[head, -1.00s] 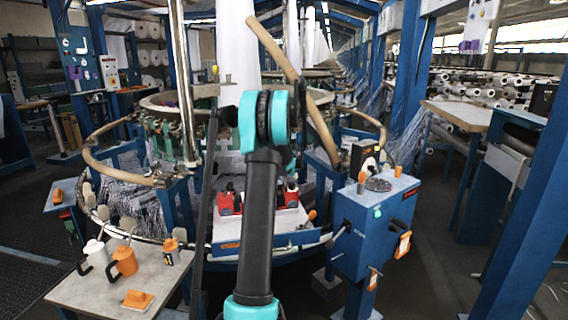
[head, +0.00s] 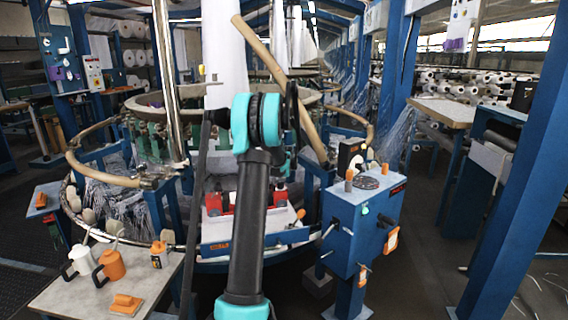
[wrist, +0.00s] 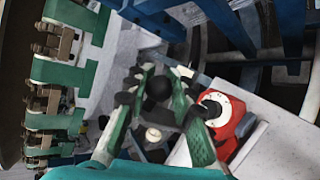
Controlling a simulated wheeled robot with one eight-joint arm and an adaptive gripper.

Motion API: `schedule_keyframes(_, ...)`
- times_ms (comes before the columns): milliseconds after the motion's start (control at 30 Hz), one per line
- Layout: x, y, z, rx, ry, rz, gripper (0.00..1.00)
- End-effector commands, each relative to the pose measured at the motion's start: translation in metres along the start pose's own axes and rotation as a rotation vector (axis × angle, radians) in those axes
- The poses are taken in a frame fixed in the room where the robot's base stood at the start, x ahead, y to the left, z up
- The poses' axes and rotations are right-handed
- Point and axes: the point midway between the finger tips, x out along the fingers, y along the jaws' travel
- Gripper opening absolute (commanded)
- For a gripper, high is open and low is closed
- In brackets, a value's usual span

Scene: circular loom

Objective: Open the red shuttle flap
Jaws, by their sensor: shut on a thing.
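In the wrist view, the green and dark fingers of my gripper (wrist: 163,72) close around a black round knob (wrist: 158,88). Whether the knob belongs to the flap cannot be told. A red shuttle part (wrist: 228,125) with a white round face lies just right of the fingers, on a pale surface. In the head view, red shuttle parts (head: 216,203) sit on the white-topped loom bed, partly behind my arm. My arm hides my gripper there. No flap edge shows clearly, so whether it is open cannot be told.
The loom's curved rail (head: 88,170) and a leaning tan pole (head: 275,85) surround the work area. A blue control box (head: 362,232) stands to the right. A side table (head: 75,300) with mugs is at the lower left. Green loom parts (wrist: 65,75) line the left in the wrist view.

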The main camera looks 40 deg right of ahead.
Motion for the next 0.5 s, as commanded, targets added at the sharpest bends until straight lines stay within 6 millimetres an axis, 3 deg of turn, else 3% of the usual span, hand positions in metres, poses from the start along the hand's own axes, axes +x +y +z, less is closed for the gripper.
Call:
schedule_keyframes(33, -0.0013, -0.0057, -0.001, -0.002, 0.004, -0.011, 0.24)
schedule_keyframes(200, -0.0011, -0.0046, -0.0013, -0.001, 0.004, -0.009, 0.45)
schedule_keyframes(500, -0.0018, -0.0035, -0.0017, 0.0, 0.004, -0.008, 0.46)
